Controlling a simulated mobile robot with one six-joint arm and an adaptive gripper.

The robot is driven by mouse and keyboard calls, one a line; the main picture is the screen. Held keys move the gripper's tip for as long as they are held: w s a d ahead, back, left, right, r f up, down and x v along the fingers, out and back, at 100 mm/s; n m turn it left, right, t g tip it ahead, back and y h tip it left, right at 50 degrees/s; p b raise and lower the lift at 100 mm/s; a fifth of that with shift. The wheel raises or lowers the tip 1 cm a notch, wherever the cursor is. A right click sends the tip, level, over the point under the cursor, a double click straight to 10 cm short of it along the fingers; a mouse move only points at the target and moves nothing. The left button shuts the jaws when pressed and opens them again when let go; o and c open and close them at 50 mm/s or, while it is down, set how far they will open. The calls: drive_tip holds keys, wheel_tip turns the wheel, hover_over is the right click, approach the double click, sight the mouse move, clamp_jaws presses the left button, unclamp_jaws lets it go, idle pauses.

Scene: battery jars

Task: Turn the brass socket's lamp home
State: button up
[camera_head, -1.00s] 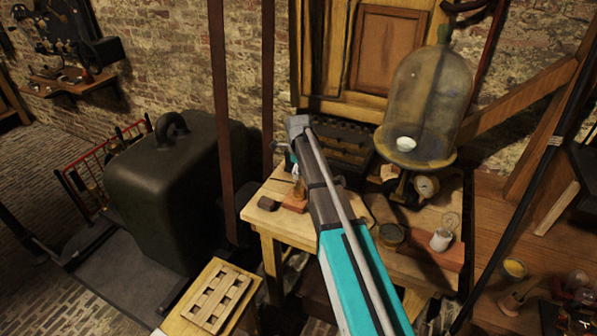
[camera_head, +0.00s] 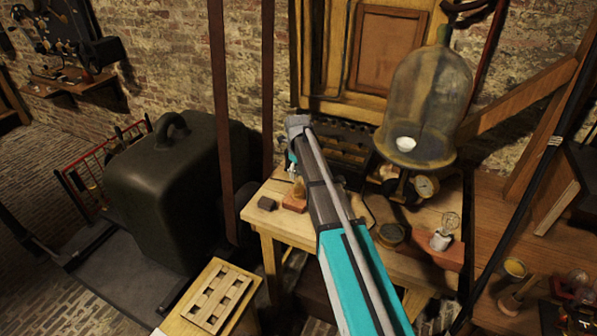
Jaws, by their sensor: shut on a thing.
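A reddish wooden block (camera_head: 295,203) lies on the left part of the workbench. A small amber-brown lamp and socket (camera_head: 299,187) stand upright on it, partly behind my arm; I cannot separate the bulb from the brass socket at this size. My gripper (camera_head: 294,175) points down just above the block, shut on the lamp. Its fingertips are small and partly hidden by my forearm. A second lamp, with a clear glass bulb (camera_head: 451,222) in a white socket (camera_head: 440,241), stands on another reddish block (camera_head: 448,257) at the right.
A glass bell jar (camera_head: 425,105) stands at the back right, with a round gauge (camera_head: 426,187) below it. A small dark block (camera_head: 267,203) lies left of the lamp's block. A large dark case (camera_head: 170,195) and a slatted wooden piece (camera_head: 222,300) are at the left.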

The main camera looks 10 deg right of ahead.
drive_tip(key=o, duration=0.8)
